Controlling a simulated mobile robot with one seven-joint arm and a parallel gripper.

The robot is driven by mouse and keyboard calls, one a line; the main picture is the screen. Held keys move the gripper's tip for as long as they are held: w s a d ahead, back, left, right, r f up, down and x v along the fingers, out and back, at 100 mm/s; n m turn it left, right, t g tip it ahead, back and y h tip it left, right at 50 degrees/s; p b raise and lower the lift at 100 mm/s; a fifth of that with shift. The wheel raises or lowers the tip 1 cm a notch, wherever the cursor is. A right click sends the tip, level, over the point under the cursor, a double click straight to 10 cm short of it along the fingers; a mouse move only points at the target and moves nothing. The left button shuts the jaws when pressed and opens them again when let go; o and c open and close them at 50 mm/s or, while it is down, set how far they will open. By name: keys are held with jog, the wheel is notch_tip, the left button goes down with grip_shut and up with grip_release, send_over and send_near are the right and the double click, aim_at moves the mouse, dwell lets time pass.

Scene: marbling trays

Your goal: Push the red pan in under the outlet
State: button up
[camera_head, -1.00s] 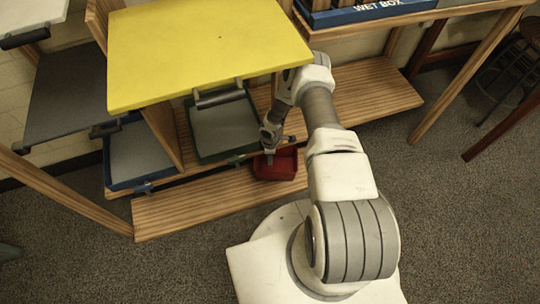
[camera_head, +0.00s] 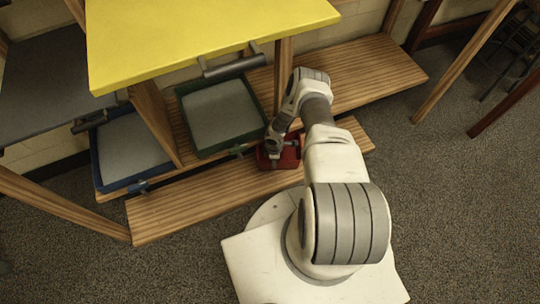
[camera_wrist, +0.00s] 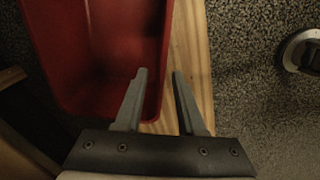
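The red pan (camera_head: 291,154) sits on the low wooden plank, to the right of the green tray (camera_head: 182,112). A small green fitting (camera_head: 238,151), which looks like the outlet, is at that tray's front edge, left of the pan and apart from it. My gripper (camera_head: 274,160) is down at the pan and partly hides it. In the wrist view the pan (camera_wrist: 95,50) fills the upper left. My gripper (camera_wrist: 160,73) shows a gap between its fingers, with the left finger over the pan and the right one over the plank outside its wall. Contact cannot be told.
A blue tray (camera_head: 95,160) with a blue fitting (camera_head: 138,187) stands on the left. A yellow board (camera_head: 200,35) overhangs the trays. The low plank (camera_head: 190,207) is bare left of the pan. A wooden upright (camera_head: 155,120) separates the trays.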

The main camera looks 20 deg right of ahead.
jog(key=shift+f, duration=0.95)
grip_shut()
dwell(0.8)
